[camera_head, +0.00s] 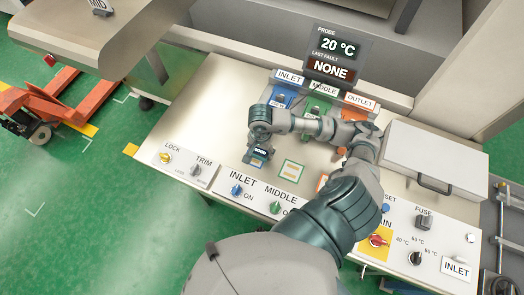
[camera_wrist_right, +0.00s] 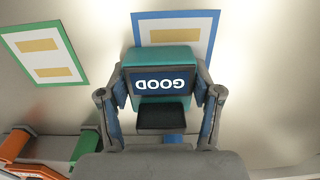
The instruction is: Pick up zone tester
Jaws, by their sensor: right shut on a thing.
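The zone tester (camera_wrist_right: 165,62) is a teal block with a dark display reading GOOD, upside down in the right wrist view. My right gripper (camera_wrist_right: 162,95) is shut on it, with a finger on each side. In the head view the tester (camera_head: 260,152) is small and partly hidden under my right gripper (camera_head: 259,140). It is at the blue-framed pad (camera_wrist_right: 176,28) on the panel. I cannot tell if it touches the pad. My left gripper is not in view.
A green-framed pad (camera_head: 291,171) lies to the right of the tester. Behind are blue (camera_head: 281,97), green and orange holders under a display (camera_head: 337,55) reading 20 °C and NONE. Switches (camera_head: 237,189) line the front edge. A white lidded box (camera_head: 435,160) stands right.

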